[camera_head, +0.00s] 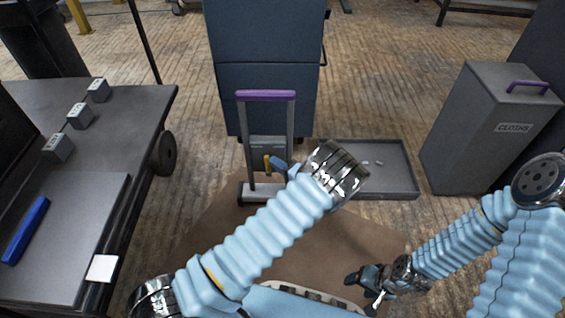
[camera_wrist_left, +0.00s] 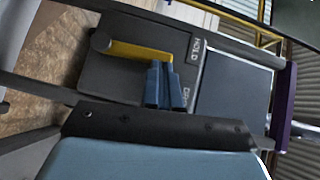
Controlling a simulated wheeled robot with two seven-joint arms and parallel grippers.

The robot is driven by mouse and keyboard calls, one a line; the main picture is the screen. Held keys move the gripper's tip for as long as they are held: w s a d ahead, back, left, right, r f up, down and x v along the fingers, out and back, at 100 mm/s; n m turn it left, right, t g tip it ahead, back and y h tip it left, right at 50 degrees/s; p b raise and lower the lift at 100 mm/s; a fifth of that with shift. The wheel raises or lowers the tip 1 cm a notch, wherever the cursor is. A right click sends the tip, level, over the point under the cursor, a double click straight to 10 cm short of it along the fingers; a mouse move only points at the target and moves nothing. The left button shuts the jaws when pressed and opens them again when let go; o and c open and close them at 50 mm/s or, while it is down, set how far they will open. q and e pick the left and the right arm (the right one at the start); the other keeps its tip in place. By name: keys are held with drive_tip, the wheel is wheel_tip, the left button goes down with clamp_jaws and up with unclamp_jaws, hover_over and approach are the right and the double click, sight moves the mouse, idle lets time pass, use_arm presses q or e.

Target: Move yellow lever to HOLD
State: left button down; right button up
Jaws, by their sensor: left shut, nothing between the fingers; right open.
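The yellow lever (camera_wrist_left: 138,50) is on a dark panel (camera_wrist_left: 115,75) in the left wrist view. It runs from a round grey pivot to near the HOLD label (camera_wrist_left: 196,51). A second label, partly hidden and starting with DR, is farther along the same strip. My left gripper (camera_wrist_left: 159,66) is shut and empty, with its blue fingertips at the lever's free end; I cannot tell whether they touch. In the head view the lever (camera_head: 267,164) shows small beside my left gripper (camera_head: 273,161). My right gripper (camera_head: 364,281) is open and empty, low in the head view.
The panel stands in a frame with a purple handle (camera_head: 265,95), before a dark blue cabinet (camera_head: 268,50). A grey tray (camera_head: 400,192) lies right of it. A CLOTHS bin (camera_head: 470,140) stands at right. A bench (camera_head: 110,165) with grey blocks and a blue object is at left.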

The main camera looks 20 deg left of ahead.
use_arm(q)
drive_tip(key=shift+s+a+r+n+g+h, duration=0.15)
drive_tip(key=shift+a+n+h, duration=0.3)
drive_tip(key=shift+a+h, duration=0.1)
drive_tip(key=shift+s+a+r+n+g+h, duration=0.1)
drive_tip(key=shift+a+n+g+h, duration=0.05)
drive_tip(key=shift+a+n+h, duration=0.35)
use_arm(e)
drive_tip(key=shift+r, duration=0.1)
use_arm(q)
drive_tip(key=shift+d, duration=0.1)
drive_tip(key=w+d+v, duration=0.1)
drive_tip(key=w+v, duration=0.1)
drive_tip(key=v, duration=1)
drive_tip(key=shift+d+r, duration=0.4)
drive_tip(key=shift+r, duration=0.05)
use_arm(e)
drive_tip(key=shift+s+d, duration=0.25)
drive_tip(key=shift+d, duration=0.35)
